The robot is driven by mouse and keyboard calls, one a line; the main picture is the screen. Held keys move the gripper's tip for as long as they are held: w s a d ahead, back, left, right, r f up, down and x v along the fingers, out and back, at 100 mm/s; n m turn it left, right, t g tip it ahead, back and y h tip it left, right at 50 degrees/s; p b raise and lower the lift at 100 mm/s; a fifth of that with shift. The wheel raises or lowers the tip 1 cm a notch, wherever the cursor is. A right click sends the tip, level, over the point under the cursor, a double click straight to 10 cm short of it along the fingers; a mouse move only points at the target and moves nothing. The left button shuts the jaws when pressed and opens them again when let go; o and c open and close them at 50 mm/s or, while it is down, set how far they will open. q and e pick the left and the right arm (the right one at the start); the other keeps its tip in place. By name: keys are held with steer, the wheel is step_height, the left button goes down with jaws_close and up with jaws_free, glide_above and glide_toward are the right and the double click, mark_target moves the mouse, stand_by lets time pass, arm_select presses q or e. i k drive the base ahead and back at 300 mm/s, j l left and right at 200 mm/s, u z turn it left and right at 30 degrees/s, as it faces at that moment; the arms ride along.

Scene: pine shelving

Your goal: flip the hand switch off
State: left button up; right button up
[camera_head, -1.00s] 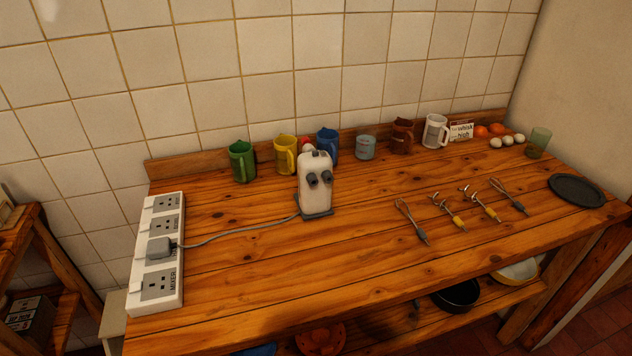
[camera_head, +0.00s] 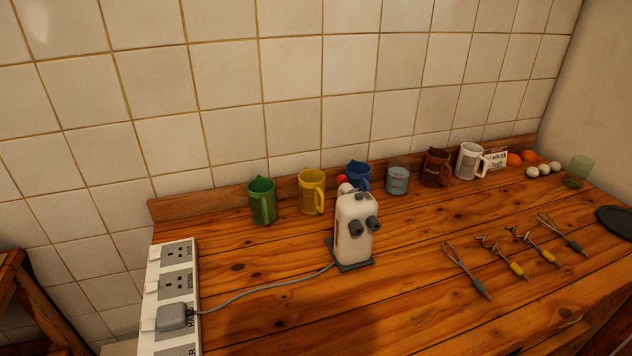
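A white power strip (camera_head: 155,260) lies at the left end of the wooden counter, with several grey socket panels that carry printed labels. A grey plug (camera_head: 172,317) sits in the socket labelled something like "HAND", partly covering that label. Its grey cable (camera_head: 260,291) runs right to a white hand mixer (camera_head: 354,222) standing upright on a dark base. The plug and the steep angle make the switch's position too small to tell. The strip's near end is cut off by the bottom edge. Neither gripper shows in the view.
Green (camera_head: 262,201), yellow (camera_head: 309,191) and blue mugs, a grey cup, and brown and white mugs line the back. Several whisks and beaters (camera_head: 466,271) lie at the right. A dark plate (camera_head: 617,221) is at the right edge. The counter's front middle is clear.

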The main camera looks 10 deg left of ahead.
mark_target(146, 325)
steer(key=i+j, duration=0.1)
steer(key=k+u, duration=0.2)
steer(key=k, duration=0.25)
steer(key=l+u, duration=0.1)
steer(key=u, duration=0.35)
steer(key=l+u, duration=0.15)
steer(key=u, duration=0.25)
steer(key=i+u, duration=0.3)
steer(key=i, duration=0.15)
